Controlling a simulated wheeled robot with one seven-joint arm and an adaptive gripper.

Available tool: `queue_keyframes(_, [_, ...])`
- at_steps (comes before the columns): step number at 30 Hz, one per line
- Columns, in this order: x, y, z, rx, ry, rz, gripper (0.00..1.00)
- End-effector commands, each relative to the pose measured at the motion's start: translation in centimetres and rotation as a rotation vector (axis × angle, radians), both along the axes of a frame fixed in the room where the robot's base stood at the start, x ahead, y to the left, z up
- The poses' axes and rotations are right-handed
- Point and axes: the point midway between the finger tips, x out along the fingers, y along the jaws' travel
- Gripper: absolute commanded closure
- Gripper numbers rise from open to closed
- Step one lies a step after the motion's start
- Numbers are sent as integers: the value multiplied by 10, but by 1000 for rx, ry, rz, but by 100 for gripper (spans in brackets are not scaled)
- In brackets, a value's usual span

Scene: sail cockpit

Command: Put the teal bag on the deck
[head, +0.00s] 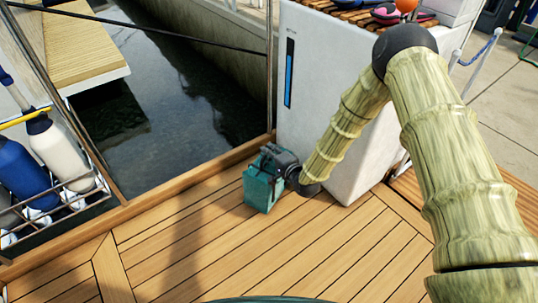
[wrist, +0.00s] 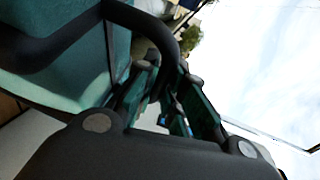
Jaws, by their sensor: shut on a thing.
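The teal bag (head: 262,187) is at the end of my arm, low over the wooden deck (head: 190,245), near its far edge and beside the white cabinet. I cannot tell whether its underside touches the deck. My gripper (head: 274,155) is at the top of the bag and shut on it. In the wrist view the teal bag (wrist: 60,60) fills the upper left, with a dark strap or handle looping toward my gripper's fingers (wrist: 170,95). The bag's far side is hidden.
The white cabinet (head: 318,100) with a blue strip stands right of the bag. Beyond the deck edge is dark water (head: 180,80). A rack (head: 85,195) with blue and white fenders stands at the left. The deck's front middle is clear.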

Motion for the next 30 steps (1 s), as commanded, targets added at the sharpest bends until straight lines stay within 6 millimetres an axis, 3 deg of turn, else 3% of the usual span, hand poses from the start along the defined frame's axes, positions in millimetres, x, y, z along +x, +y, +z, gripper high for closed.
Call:
queue_keyframes(11, [1, 0, 0, 1, -4, -1, 100])
queue_keyframes(12, [1, 0, -2, 1, -1, 0, 87])
queue_keyframes(15, [1, 0, -2, 0, -2, -1, 68])
queue_keyframes(16, [1, 0, -2, 0, -2, -1, 66])
queue_keyframes(30, [-7, -6, 3, 0, 0, -1, 66])
